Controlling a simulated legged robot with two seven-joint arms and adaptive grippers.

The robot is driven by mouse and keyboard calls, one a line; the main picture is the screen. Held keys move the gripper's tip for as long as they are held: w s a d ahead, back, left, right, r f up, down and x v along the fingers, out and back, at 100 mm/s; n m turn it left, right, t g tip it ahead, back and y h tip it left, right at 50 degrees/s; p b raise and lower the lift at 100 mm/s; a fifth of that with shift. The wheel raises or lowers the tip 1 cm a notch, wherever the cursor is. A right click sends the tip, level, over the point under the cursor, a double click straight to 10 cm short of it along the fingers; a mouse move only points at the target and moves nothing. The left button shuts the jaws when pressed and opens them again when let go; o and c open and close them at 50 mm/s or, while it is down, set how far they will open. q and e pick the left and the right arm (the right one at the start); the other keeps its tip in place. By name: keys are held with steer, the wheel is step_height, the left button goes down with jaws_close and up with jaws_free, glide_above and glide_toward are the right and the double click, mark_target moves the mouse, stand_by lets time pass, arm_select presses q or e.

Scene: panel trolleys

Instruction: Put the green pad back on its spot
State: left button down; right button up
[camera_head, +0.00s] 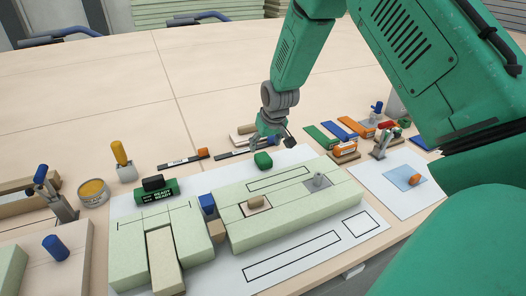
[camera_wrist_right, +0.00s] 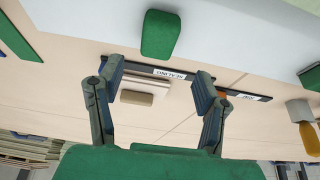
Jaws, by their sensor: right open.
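The green pad (camera_head: 263,160) is a small rounded block at the back edge of the white mat (camera_head: 125,205), just behind the pale green panel (camera_head: 285,215). My right gripper (camera_head: 272,138) is above and behind it, pointing down. In the right wrist view the green pad (camera_wrist_right: 160,36) lies beyond the fingertips, apart from them. The right gripper (camera_wrist_right: 158,78) is open, with nothing between its fingers. A black strip labelled SEALING (camera_wrist_right: 170,73) and a beige block (camera_wrist_right: 140,92) show past the fingers. My left gripper is not in view.
Coloured strips (camera_head: 340,128) and an orange-topped clamp (camera_head: 345,149) stand at right. A yellow-handled tool (camera_head: 120,154) and tin (camera_head: 93,192) stand left. The table behind is mostly clear.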

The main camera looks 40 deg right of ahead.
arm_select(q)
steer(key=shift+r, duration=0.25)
arm_select(e)
steer(key=shift+v, duration=1.75)
